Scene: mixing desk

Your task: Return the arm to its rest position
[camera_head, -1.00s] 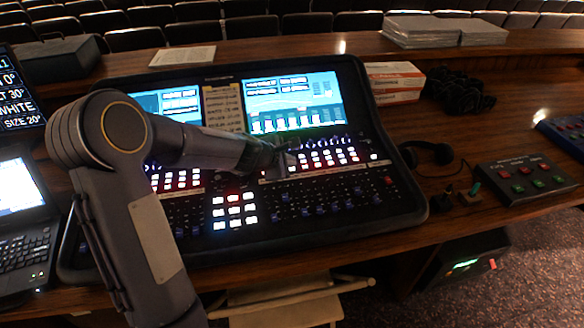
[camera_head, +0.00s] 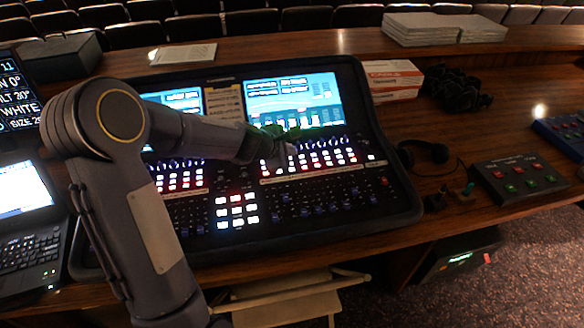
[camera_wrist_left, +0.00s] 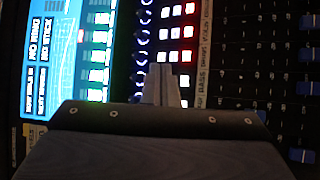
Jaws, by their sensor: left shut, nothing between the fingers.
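My left arm comes in from the left and reaches over the mixing desk (camera_head: 330,205), a black console with two screens, lit buttons and faders. My left gripper (camera_head: 284,150) is above the desk, near the lower edge of the right screen (camera_head: 293,100) and the row of knobs and lit buttons. In the left wrist view the gripper's fingers (camera_wrist_left: 161,84) are together and empty, over the white and red lit buttons (camera_wrist_left: 178,32). I cannot tell whether they touch the desk. My right gripper is not in view.
A laptop (camera_head: 30,225) stands at the left. Headphones (camera_head: 428,152), boxes (camera_head: 394,78) and a button box (camera_head: 518,178) lie to the right of the desk. A chair (camera_head: 275,300) is below the front edge. Stacked papers (camera_head: 445,28) lie on the back ledge.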

